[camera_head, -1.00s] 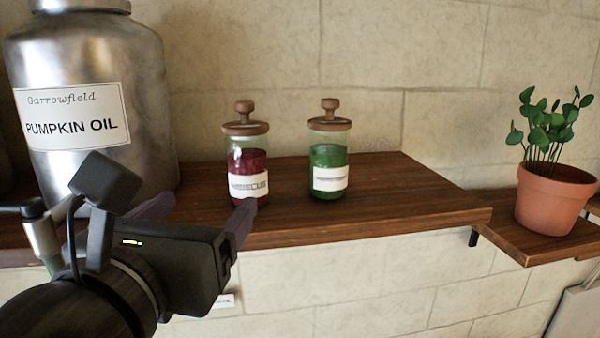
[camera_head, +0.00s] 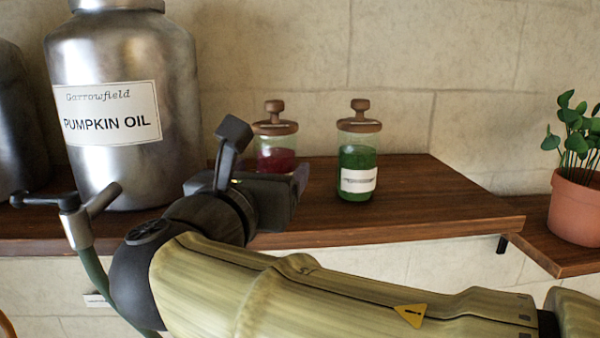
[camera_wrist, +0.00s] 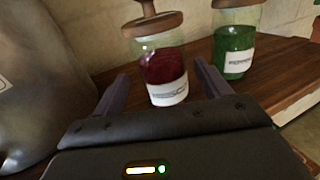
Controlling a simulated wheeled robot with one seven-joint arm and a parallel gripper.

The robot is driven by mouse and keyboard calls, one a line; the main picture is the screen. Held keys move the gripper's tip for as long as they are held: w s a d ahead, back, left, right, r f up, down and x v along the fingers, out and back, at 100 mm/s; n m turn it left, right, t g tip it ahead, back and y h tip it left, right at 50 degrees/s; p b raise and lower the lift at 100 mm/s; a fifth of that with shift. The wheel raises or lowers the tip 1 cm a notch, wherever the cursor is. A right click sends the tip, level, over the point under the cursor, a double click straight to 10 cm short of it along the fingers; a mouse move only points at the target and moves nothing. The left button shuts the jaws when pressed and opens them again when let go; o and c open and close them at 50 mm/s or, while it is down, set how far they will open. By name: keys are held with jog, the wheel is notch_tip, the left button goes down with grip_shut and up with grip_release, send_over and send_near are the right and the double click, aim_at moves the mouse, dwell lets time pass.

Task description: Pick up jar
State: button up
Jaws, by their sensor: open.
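A glass jar with red contents (camera_head: 276,160) and a wooden knobbed lid stands upright on the wooden shelf; my gripper hides its lower part in the head view. In the wrist view the red jar (camera_wrist: 164,72) is just ahead, between the lines of the two open fingers. A similar jar with green contents (camera_head: 357,165) stands to its right, and it also shows in the wrist view (camera_wrist: 235,45). My gripper (camera_wrist: 160,90) is open and empty. In the head view its fingers are mostly hidden behind its body. The task line does not say which jar.
A large metal pumpkin oil canister (camera_head: 125,110) stands close on the left. The wooden shelf (camera_head: 430,200) is clear right of the green jar. A potted plant (camera_head: 575,205) sits on a lower shelf at far right. A stone wall is behind.

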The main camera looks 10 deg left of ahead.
aim_at(280, 161)
jog(key=w, duration=0.5)
jog(key=shift+w+d+f, duration=0.15)
jog(key=shift+w+d, duration=0.05)
jog(key=shift+d, duration=0.15)
jog(key=shift+s, duration=0.2)
jog(key=shift+w+d, duration=0.1)
jog(key=shift+w, duration=0.05)
jog(key=shift+c, duration=0.5)
jog(key=c, duration=1.2)
